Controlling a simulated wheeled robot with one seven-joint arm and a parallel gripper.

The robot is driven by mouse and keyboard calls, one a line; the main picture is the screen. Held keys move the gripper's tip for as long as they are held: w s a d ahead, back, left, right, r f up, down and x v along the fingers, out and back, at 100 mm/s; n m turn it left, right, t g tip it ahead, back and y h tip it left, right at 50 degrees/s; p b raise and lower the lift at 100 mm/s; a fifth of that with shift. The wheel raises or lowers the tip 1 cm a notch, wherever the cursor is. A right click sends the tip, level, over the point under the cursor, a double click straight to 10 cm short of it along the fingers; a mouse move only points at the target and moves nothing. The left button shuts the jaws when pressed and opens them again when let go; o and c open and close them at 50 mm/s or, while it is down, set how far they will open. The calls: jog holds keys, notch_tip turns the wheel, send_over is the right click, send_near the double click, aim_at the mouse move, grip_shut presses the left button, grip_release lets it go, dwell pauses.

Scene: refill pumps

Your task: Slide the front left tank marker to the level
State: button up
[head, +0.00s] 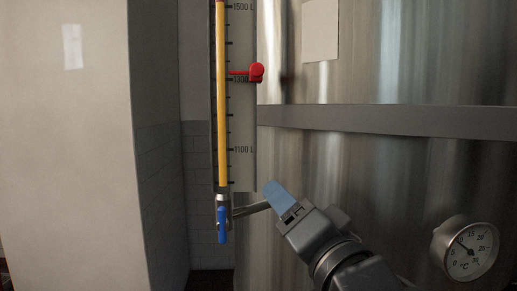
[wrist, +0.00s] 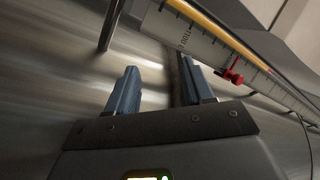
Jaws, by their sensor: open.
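The red tank marker (head: 257,72) sits on the scale board just above the 1300 L mark, its pointer reaching left to the tube. The yellow level tube (head: 222,100) is filled up past the top of the head view near 1500 L. My gripper (head: 275,192) is below and right of the marker, near the board's lower end, with one blue finger clearly showing. In the wrist view my gripper (wrist: 160,92) has its two blue fingers apart with nothing between them. The red marker (wrist: 233,76) shows there to the right of the fingers, apart from them.
A blue valve handle (head: 222,224) hangs under the tube, with a pipe (head: 250,208) running to the steel tank (head: 390,60). A grey band (head: 400,120) crosses the tank. A dial thermometer (head: 465,248) sticks out at lower right. A pale wall (head: 70,140) stands at left.

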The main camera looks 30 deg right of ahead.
notch_tip(320, 180, up, 10)
jog(key=w+m+h+b, duration=0.1)
jog(key=w+m+b, duration=0.1)
jog(key=m, duration=0.5)
jog(key=m+y+b, duration=0.1)
jog(key=m, duration=0.6)
send_near(259, 71)
jog(key=f+x, duration=0.1)
jog(key=x, duration=0.4)
jog(key=p+x, duration=0.1)
jog(key=x, duration=0.2)
jog(key=r+p+x, duration=0.1)
jog(key=x, duration=0.1)
jog(key=shift+w+r, duration=0.1)
jog(key=shift+w, duration=0.15)
grip_shut()
